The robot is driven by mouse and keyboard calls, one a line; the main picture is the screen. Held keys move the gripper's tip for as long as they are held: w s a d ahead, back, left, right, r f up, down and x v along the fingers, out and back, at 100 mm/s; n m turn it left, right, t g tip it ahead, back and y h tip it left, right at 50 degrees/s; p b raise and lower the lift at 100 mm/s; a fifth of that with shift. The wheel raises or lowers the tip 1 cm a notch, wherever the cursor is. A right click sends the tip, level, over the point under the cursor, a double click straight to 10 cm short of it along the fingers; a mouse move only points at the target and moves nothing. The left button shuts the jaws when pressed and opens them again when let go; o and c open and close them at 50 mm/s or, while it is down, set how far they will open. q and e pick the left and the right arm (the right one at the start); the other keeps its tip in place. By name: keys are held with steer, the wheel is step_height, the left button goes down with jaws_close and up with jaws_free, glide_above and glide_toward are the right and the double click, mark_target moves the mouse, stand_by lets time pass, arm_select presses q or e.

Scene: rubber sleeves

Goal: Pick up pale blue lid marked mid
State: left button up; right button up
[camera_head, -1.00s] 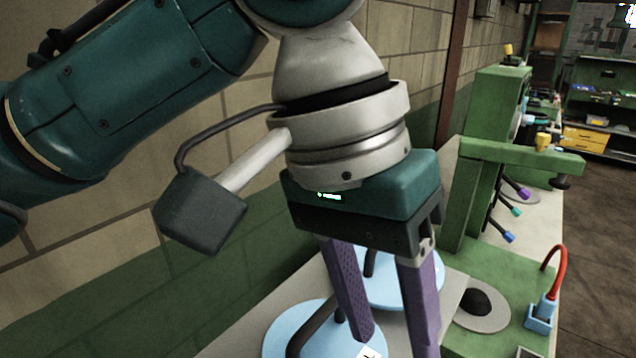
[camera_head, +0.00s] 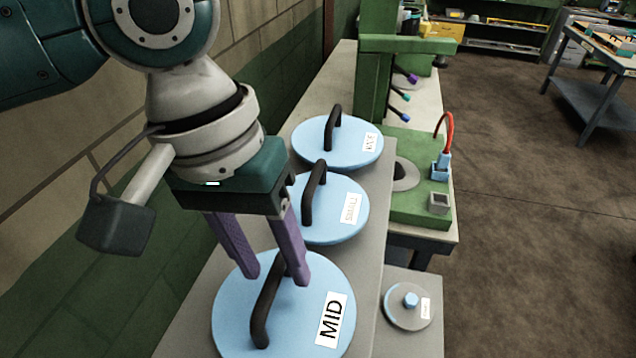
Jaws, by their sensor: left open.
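The pale blue lid marked MID (camera_head: 305,325) is a round disc with a black arched handle, lying nearest on the grey bench top. Its white label faces up at its right side. My left gripper (camera_head: 277,281) is open, its two purple fingers pointing down over the far part of this lid. The fingertips are at the far end of the handle, one on each side of it in the picture. Whether they touch the handle or lid I cannot tell. My right gripper is not in view.
Two similar pale blue lids, a middle one (camera_head: 342,218) and a far one (camera_head: 358,154), lie in line behind. A small grey disc with a blue knob (camera_head: 409,310) sits lower right. A green machine (camera_head: 375,85) stands beyond; a brick wall runs along the left.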

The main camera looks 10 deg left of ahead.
mark_target(283, 304)
arm_select(q)
steer(key=shift+d+f, duration=0.2)
steer(key=shift+f, duration=0.85)
jaws_close()
stand_by(0.6)
